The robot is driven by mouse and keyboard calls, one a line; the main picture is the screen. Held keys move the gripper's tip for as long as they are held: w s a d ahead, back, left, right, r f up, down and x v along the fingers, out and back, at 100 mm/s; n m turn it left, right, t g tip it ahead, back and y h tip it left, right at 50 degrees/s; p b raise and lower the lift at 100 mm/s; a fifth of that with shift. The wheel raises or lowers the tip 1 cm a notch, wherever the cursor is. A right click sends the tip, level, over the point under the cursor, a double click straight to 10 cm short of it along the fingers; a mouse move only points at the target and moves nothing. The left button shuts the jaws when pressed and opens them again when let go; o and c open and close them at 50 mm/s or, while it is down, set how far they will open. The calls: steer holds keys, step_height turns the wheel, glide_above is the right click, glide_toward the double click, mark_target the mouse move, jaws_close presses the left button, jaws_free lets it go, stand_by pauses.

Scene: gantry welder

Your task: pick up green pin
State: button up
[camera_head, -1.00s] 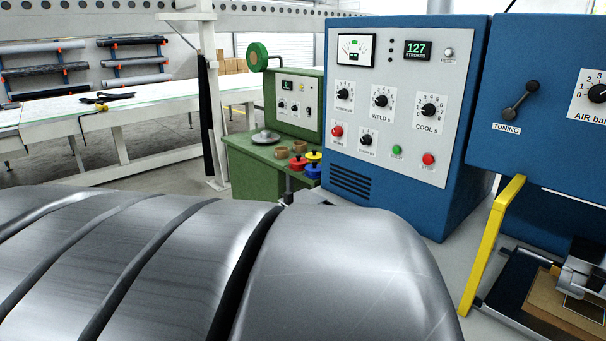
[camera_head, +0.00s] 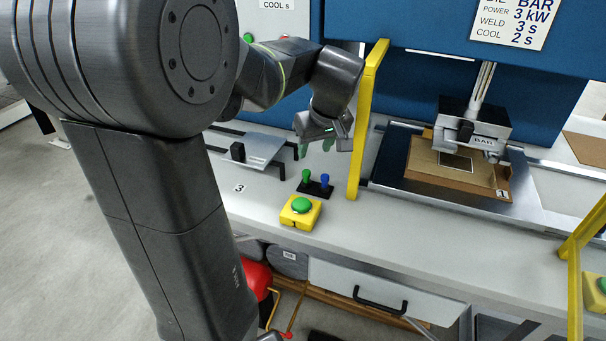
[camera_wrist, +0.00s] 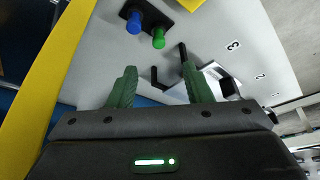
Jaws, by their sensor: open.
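The green pin (camera_head: 306,177) stands upright in a small black holder (camera_head: 316,190) on the grey table, beside a blue pin (camera_head: 325,181). In the wrist view the green pin (camera_wrist: 159,38) and blue pin (camera_wrist: 134,24) show near the top, beyond the fingers. My gripper (camera_head: 317,147) hangs above and slightly behind the pins in the head view, apart from them. In the wrist view my gripper (camera_wrist: 159,86) has its two green fingers spread wide, with nothing between them.
A yellow box with a green button (camera_head: 301,211) stands just in front of the holder. A yellow guard post (camera_head: 366,120) rises close to the right of my gripper. A metal plate fixture (camera_head: 262,149) lies to the left. A brown tray (camera_head: 450,182) sits under the welding head.

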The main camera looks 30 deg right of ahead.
mark_target(307, 171)
steer(key=x, duration=1.1)
steer(key=shift+w+d+p, duration=0.15)
steer(key=shift+p, duration=0.2)
jaws_close()
